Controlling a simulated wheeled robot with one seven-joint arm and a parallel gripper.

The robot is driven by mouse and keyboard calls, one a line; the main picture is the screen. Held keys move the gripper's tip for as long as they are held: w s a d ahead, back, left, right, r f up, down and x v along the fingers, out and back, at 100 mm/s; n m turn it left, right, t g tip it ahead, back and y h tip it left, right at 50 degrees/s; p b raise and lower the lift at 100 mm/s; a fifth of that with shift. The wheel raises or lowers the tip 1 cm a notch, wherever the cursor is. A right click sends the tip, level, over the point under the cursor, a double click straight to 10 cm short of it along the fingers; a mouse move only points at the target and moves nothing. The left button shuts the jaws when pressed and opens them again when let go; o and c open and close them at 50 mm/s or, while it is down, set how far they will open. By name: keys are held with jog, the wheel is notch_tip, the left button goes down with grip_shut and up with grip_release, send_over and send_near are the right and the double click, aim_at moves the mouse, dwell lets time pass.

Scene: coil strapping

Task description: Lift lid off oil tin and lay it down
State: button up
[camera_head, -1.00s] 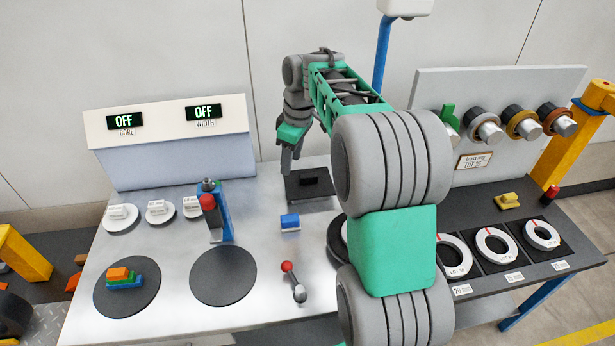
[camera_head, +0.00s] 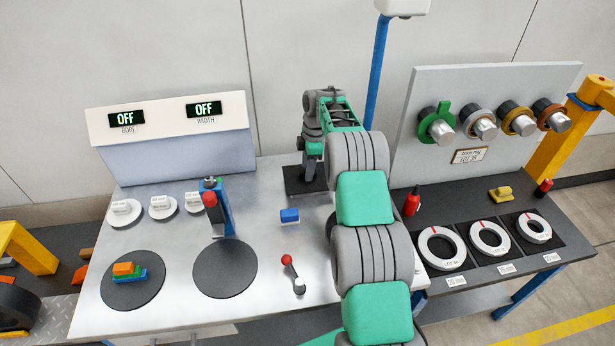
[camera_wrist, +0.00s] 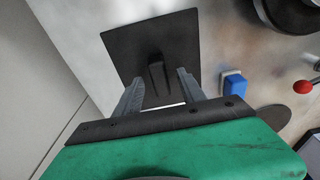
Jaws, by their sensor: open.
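A dark square plate with a raised grip, which looks like the lid, lies at the back of the metal bench in the head view (camera_head: 293,184). It also shows in the wrist view (camera_wrist: 125,50), with its dark grip (camera_wrist: 156,74) near its middle. My gripper (camera_wrist: 158,80) is open, its two fingers apart on either side of the grip. I cannot tell if they touch it. In the head view my gripper (camera_head: 309,178) is low over the plate and hides the grip. No tin walls show beneath the plate.
A blue block (camera_head: 289,215) and a red-knobbed lever (camera_head: 287,260) stand in front of the plate. A blue post with a red knob (camera_head: 212,205) stands to the left. Bare bench (camera_head: 262,190) lies left of the plate. A red bottle (camera_head: 412,201) is to the right.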

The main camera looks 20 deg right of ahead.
grip_shut()
dwell(0.5)
